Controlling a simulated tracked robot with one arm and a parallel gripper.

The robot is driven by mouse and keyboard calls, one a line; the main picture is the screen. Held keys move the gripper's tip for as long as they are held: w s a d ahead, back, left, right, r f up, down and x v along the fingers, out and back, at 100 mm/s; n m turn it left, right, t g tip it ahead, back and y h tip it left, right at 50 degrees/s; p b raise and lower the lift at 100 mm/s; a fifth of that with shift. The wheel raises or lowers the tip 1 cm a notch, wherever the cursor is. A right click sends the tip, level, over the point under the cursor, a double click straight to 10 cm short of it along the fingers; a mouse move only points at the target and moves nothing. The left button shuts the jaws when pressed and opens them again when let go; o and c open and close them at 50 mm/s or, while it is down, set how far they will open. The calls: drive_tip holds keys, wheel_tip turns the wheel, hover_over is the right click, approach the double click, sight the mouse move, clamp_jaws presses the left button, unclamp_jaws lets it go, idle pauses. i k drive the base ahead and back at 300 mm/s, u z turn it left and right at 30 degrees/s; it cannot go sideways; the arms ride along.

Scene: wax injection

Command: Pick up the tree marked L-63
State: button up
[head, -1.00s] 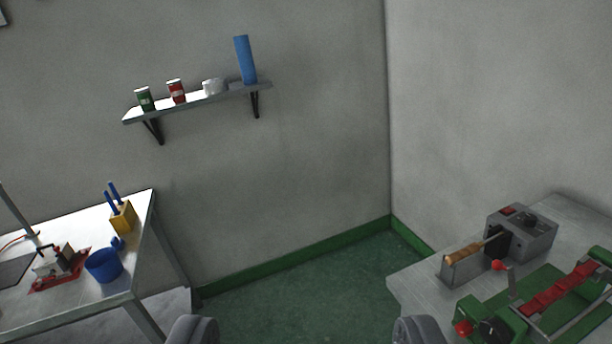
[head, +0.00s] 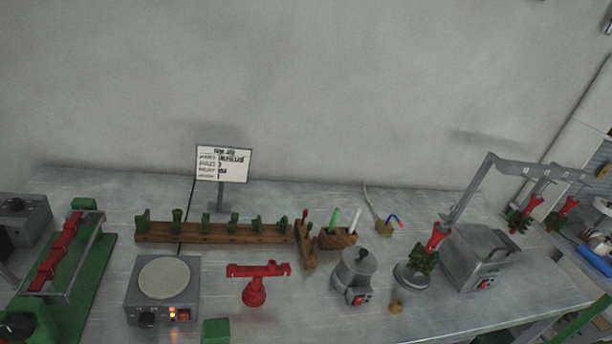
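A wax tree (head: 424,262), with green wax pieces and a red top, stands on a round grey base on the right half of the bench. Two more trees hang from a grey rack at the far right, a nearer one (head: 519,220) and a farther one (head: 557,219). No marking on any of them can be read, so I cannot tell which is L-63. My gripper does not show in this view.
The grey bench (head: 90,180) runs along the wall. It holds a hot plate (head: 163,283), a red stand (head: 255,285), a wooden rack of green pieces (head: 210,233), a small pot (head: 354,275), a grey box (head: 478,258) and a sign (head: 222,164).

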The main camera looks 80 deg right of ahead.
sight(418, 259)
drive_tip(key=z, duration=3)
drive_tip(key=k, duration=0.85)
drive_tip(key=z, duration=0.05)
drive_tip(key=i, duration=0.85)
drive_tip(key=u, duration=0.25)
